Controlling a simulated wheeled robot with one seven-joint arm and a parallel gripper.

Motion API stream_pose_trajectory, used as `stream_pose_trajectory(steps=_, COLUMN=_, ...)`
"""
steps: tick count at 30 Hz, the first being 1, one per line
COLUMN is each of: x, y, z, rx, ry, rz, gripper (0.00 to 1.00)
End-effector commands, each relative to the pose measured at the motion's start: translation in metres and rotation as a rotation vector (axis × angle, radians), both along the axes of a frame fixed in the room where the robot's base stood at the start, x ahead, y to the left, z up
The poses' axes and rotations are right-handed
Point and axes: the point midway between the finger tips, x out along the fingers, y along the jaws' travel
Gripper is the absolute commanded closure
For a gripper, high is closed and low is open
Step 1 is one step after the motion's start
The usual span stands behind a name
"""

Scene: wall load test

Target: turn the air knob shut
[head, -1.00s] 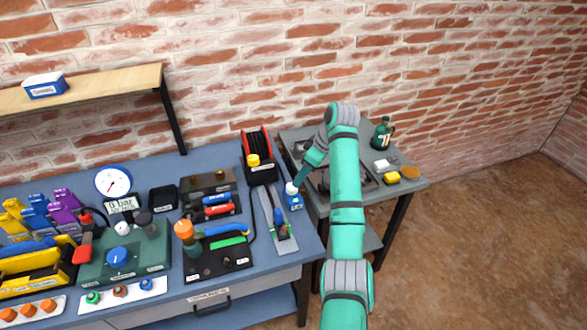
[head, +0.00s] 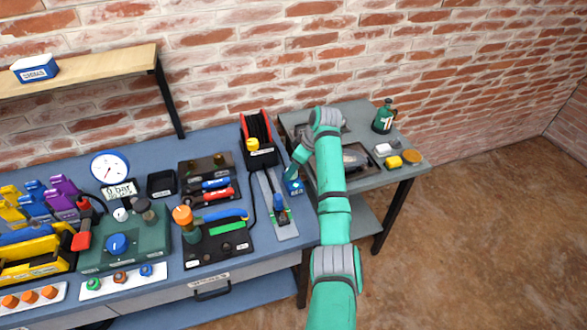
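A blue knob (head: 116,243) sits on the front of a green box (head: 95,262) on the blue workbench; it appears to be the air knob, though I cannot read its marking. A round white gauge (head: 109,168) with a blue rim and a small display reading about 0 bar (head: 120,190) stand behind the box. My arm rises right of the bench and bends down toward its right edge. My gripper's fingers cannot be made out.
An orange-topped handle (head: 183,216) and a black tool base (head: 218,248) stand right of the green box. A red-and-black reel (head: 256,135) is at the back. A grey side table (head: 398,166) holds a green bottle (head: 384,118). A wooden shelf (head: 80,77) hangs above.

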Motion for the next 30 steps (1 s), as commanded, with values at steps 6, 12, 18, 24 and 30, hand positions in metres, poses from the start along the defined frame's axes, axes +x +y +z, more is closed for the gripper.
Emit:
stream_pose_trajectory(steps=6, x=0.0008, y=0.0025, z=-0.0042, rx=0.0, ry=0.0, rz=0.001, gripper=0.49)
stream_pose_trajectory(steps=12, x=0.0008, y=0.0025, z=-0.0039, rx=0.0, ry=0.0, rz=0.001, gripper=0.64)
stream_pose_trajectory(steps=18, x=0.0008, y=0.0024, z=-0.0037, rx=0.0, ry=0.0, rz=0.001, gripper=0.9)
stream_pose_trajectory(steps=24, x=0.0005, y=0.0027, z=-0.0037, rx=0.0, ry=-0.001, rz=-0.017, gripper=0.9)
stream_pose_trajectory(steps=30, x=-0.0001, y=0.0035, z=-0.0035, rx=0.001, ry=-0.001, rz=-0.098, gripper=0.9)
